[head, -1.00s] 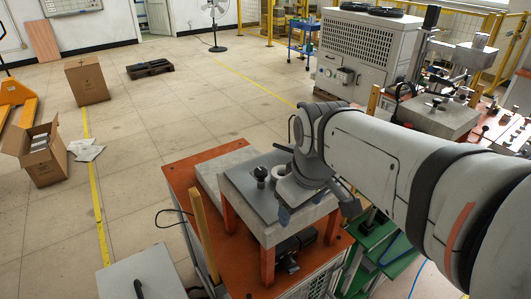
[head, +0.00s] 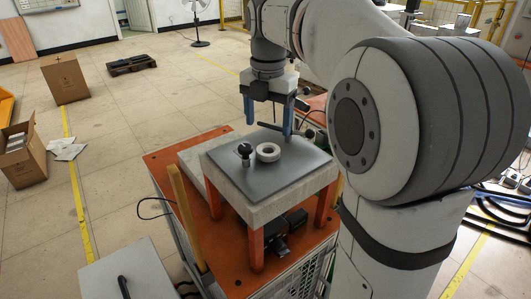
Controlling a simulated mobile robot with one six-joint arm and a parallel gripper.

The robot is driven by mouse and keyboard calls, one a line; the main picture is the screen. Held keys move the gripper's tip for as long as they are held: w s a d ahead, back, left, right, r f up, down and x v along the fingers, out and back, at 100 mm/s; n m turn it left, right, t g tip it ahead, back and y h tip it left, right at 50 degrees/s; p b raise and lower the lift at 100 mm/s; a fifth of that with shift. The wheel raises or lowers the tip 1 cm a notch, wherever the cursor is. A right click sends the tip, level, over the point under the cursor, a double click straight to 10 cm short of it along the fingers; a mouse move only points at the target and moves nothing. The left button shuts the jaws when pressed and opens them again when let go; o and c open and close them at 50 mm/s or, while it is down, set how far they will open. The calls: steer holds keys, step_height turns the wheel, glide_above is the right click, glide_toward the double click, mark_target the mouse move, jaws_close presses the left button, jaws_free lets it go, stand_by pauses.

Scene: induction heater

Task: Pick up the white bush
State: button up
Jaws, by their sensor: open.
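The white bush (head: 268,152) is a short white ring. It lies flat on the grey top plate of the small raised table (head: 290,175), right of a dark knobbed fitting (head: 245,152). My gripper (head: 269,128) points down above the far side of the plate, behind the bush in the picture. Its two blue fingers are spread wide apart with nothing between them. The fingers look apart from the bush. A thin dark bar (head: 270,126) shows near the right finger; I cannot tell what it belongs to.
The raised table stands on an orange-topped cabinet (head: 165,165) with a wooden post (head: 187,218) at its left. A grey box (head: 130,270) with a black handle is at the lower left. Cardboard boxes (head: 64,80) stand on the floor. My arm hides much of the right side.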

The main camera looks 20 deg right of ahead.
mark_target(267, 145)
steer(key=f, duration=0.7)
steer(key=shift+s+a, duration=0.1)
steer(key=shift+s, duration=0.1)
steer(key=shift+c, duration=0.4)
steer(key=c, duration=1.1)
